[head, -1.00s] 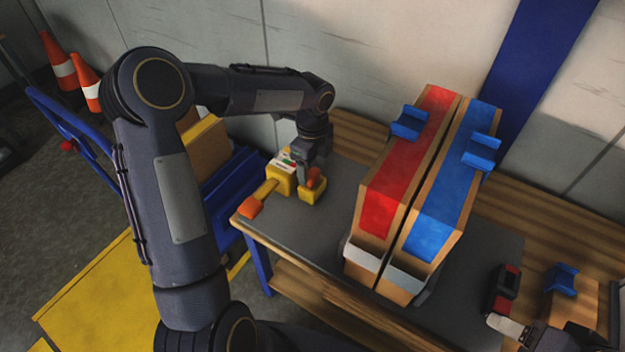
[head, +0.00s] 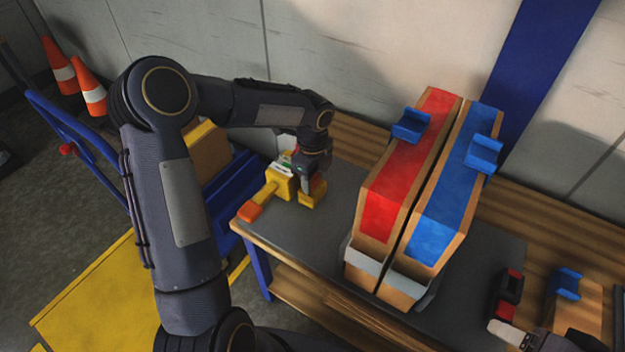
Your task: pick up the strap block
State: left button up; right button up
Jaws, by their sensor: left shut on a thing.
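A small yellow block with an orange part (head: 316,196), apparently the strap block, is on the grey mat at the table's left end. My left gripper (head: 308,188) reaches down over it from above, shut on it, and its fingers hide part of it. I cannot tell whether the block is clear of the mat. Right beside it, to the left, is a yellow tool (head: 281,181) with an orange-tipped handle. Whether the two touch is unclear.
Two tall cartons, one with a red top (head: 400,165) and one with a blue top (head: 450,190), stand right of the gripper. A red and black tool (head: 508,290) and a small carton (head: 580,308) are at the lower right. A blue trolley (head: 235,190) is left.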

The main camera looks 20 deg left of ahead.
pick_arm(q)
jog(key=shift+r, duration=0.1)
jog(key=shift+r, duration=0.55)
notch_tip(320, 180, up, 2)
jog(key=shift+r+p, duration=0.25)
jog(key=shift+p, duration=0.2)
jog(key=s+d+r+p, duration=0.2)
jog(key=s+r, duration=0.7)
jog(key=s, duration=0.4)
jog(key=shift+s+d, duration=0.35)
jog(key=shift+d, duration=0.05)
jog(key=shift+r, duration=0.1)
jog(key=o, duration=0.3)
jog(key=shift+c, duration=0.6)
